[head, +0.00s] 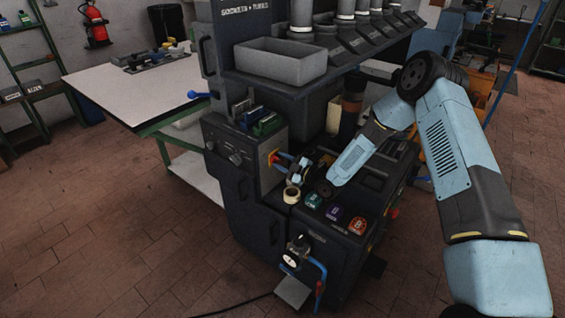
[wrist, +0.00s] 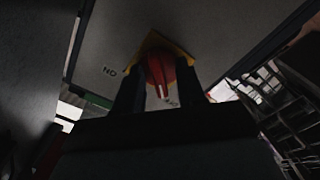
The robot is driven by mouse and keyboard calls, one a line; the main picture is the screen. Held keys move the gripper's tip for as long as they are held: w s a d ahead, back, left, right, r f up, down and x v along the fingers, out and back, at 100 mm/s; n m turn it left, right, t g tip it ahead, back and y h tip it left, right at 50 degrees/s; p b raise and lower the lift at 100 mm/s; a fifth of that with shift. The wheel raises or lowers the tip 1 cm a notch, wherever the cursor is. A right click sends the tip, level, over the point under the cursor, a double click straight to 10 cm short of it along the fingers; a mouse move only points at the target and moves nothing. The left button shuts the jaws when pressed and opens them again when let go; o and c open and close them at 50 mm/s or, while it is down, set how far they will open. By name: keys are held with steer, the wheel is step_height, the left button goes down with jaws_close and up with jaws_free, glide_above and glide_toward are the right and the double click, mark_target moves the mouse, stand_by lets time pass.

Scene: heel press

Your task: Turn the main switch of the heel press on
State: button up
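The main switch is a red knob on a yellow plate (head: 274,157), on the side face of the dark control box of the heel press (head: 235,148). In the wrist view the red knob (wrist: 162,72) has a narrow grip pointing down in the picture. A label reading "NO", perhaps an upside-down "ON", is left of it; a second label is mostly hidden. My gripper (wrist: 161,80) is open, its two dark fingers on either side of the knob. A gap seems to show beside the grip; contact is unclear. In the head view my gripper (head: 284,162) is at the switch.
A tape roll (head: 291,194) and coloured buttons (head: 334,213) are on the press top below my gripper. A gauge (head: 291,258) with a blue hose is at the front. A grey bin (head: 280,62) sits on the shelf above. A work table (head: 120,85) stands at left; the floor in front is clear.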

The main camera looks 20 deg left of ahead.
steer(key=shift+c, duration=0.4)
jaws_close()
